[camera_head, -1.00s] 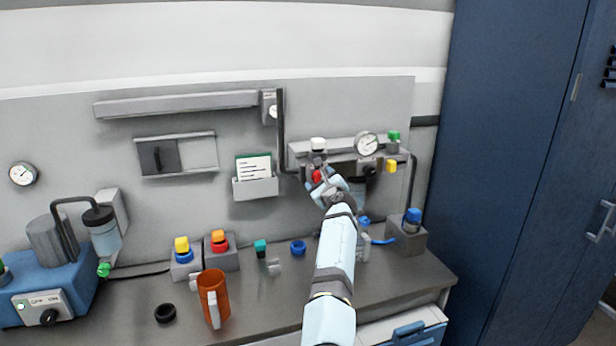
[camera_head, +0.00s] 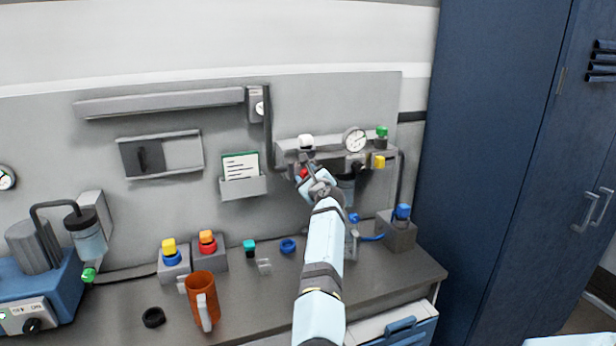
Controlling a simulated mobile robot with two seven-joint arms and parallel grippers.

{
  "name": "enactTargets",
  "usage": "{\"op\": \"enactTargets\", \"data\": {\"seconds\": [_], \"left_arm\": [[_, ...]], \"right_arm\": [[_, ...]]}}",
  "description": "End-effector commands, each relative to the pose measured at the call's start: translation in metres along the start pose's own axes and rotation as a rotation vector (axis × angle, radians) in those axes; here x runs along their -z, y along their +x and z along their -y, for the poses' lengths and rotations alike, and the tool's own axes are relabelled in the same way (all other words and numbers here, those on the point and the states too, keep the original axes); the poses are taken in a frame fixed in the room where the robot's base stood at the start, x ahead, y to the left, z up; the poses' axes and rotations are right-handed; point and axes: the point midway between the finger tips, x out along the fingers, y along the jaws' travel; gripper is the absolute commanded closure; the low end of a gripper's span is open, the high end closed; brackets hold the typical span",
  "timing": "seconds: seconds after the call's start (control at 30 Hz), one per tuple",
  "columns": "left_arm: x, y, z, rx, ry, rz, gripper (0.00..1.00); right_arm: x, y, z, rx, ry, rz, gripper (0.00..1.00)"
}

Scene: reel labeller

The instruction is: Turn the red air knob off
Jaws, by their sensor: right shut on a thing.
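The red air knob (camera_head: 303,173) sits on the front of the grey air unit (camera_head: 285,150) on the back panel. My right gripper (camera_head: 304,178) is at the knob, shut on it, and its fingers and wrist hide most of it. Only a small red part shows, so I cannot tell which way the knob is turned. The unit's round gauge (camera_head: 355,139) is to the right of the knob, and a white knob (camera_head: 306,141) is just above it. My left gripper is not in view.
On the bench stand an orange mug (camera_head: 203,297), a black ring (camera_head: 153,317), a blue ring (camera_head: 288,246) and a grey block with a blue knob (camera_head: 402,212). A card holder (camera_head: 243,187) hangs left of the air unit. A blue cabinet (camera_head: 490,150) stands at right.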

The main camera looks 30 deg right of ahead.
Motion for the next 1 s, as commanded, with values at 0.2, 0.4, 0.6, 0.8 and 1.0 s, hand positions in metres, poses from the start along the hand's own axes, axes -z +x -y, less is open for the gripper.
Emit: {"op": "enactTargets", "data": {"seconds": [0.2, 0.4, 0.6, 0.8, 1.0], "left_arm": [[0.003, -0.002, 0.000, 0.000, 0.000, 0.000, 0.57], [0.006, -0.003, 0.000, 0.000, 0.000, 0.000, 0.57], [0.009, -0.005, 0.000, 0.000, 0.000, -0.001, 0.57], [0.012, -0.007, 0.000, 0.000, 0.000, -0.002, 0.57], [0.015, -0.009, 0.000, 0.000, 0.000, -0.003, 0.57]], "right_arm": [[-0.001, 0.000, 0.002, 0.002, -0.117, 0.000, 0.80], [-0.001, 0.000, 0.001, 0.002, -0.289, 0.000, 0.80], [-0.001, 0.000, 0.001, 0.002, -0.478, 0.001, 0.80], [-0.001, 0.000, 0.001, 0.003, -0.670, 0.000, 0.80], [-0.001, 0.000, 0.001, 0.004, -0.859, 0.000, 0.80]]}}
